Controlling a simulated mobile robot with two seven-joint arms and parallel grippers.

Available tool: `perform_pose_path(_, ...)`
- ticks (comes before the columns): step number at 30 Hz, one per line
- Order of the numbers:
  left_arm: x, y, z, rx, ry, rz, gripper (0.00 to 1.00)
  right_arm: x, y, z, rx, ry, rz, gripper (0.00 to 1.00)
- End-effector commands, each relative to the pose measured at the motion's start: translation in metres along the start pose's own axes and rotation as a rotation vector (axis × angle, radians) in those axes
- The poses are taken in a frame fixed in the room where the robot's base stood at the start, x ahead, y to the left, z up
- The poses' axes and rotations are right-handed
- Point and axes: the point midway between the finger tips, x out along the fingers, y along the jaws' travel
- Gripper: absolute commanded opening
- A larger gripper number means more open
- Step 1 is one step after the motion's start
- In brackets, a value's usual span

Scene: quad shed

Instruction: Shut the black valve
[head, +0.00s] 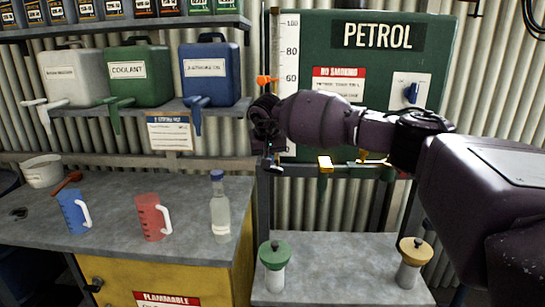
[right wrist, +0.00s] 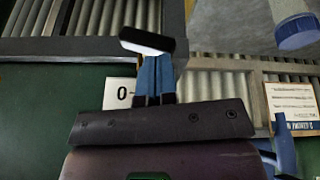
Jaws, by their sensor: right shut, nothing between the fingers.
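The green PETROL tank (head: 375,80) stands at the back right, with a white level gauge (head: 289,50) on its left. My right arm reaches leftward across the tank's front. My right gripper (head: 268,154) points down near the tank's lower left corner, shut and empty. In the right wrist view its fingertips (right wrist: 153,62) are together, right by a small black bar with a pale edge (right wrist: 147,42), which looks like the black valve's handle. I cannot tell whether they touch. The valve's body is hidden. My left gripper is out of view.
A green-capped container (head: 273,268) and a yellow-capped one (head: 410,262) stand on the stand below. A bottle (head: 220,205), red jug (head: 152,217) and blue jug (head: 74,210) are on the left bench.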

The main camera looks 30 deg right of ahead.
Motion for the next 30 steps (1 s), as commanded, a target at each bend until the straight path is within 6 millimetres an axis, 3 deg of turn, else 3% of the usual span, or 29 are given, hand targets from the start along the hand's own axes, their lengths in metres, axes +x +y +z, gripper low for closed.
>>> perform_pose_path(30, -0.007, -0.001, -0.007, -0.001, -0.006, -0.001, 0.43, -0.014, 0.002, -0.005, 0.001, -0.001, 0.001, 0.00)
